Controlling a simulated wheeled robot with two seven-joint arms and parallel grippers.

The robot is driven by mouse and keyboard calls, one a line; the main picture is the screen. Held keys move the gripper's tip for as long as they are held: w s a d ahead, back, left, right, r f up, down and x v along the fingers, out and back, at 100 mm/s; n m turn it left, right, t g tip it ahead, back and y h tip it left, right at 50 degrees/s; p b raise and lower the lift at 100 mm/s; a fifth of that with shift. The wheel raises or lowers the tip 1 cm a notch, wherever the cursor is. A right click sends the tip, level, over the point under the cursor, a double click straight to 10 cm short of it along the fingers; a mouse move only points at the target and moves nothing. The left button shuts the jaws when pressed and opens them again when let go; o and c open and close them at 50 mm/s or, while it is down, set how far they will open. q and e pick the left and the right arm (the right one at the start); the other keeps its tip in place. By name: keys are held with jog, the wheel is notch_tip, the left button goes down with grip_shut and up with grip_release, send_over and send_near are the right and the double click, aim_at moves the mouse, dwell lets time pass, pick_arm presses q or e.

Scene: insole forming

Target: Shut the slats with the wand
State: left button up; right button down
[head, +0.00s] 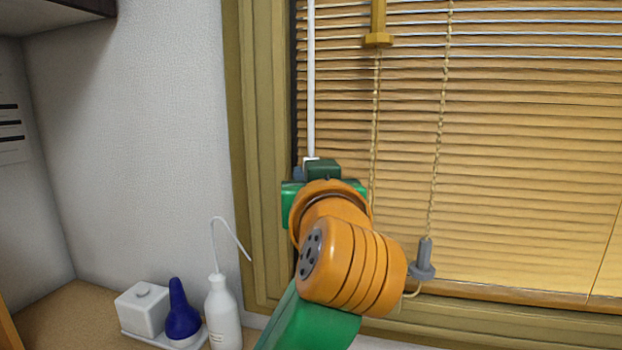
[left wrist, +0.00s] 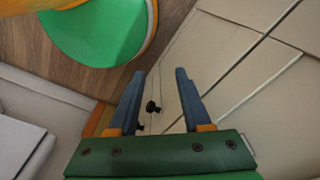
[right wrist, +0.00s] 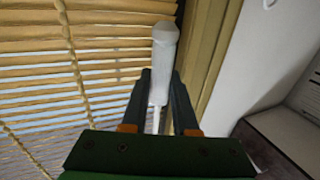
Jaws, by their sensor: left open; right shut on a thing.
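The white wand (head: 311,90) hangs along the left side of the blind, beside the window frame. My right gripper (right wrist: 160,78) is shut on the wand, whose thick white end (right wrist: 164,45) shows between and beyond the fingers. In the head view my right wrist hides the fingers and the wand's lower part. The wooden slats (head: 500,170) are tilted; bright gaps show between the upper ones, and the lower ones look closer together. My left gripper (left wrist: 158,88) is open and empty, away from the blind, above cabinet fronts and floor; the head view does not show it.
A cord with a gold tassel (head: 378,25) and a cord with a grey tassel (head: 424,260) hang before the slats, close to my right arm. A white bottle (head: 222,315), blue bulb (head: 182,315) and white box (head: 143,308) stand at lower left.

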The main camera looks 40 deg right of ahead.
jog(key=shift+n+t+y, duration=0.6)
jog(key=shift+n+y, duration=0.2)
jog(key=shift+y, duration=0.3)
jog(key=c, duration=0.7)
grip_release()
jog(key=shift+w+f, duration=0.1)
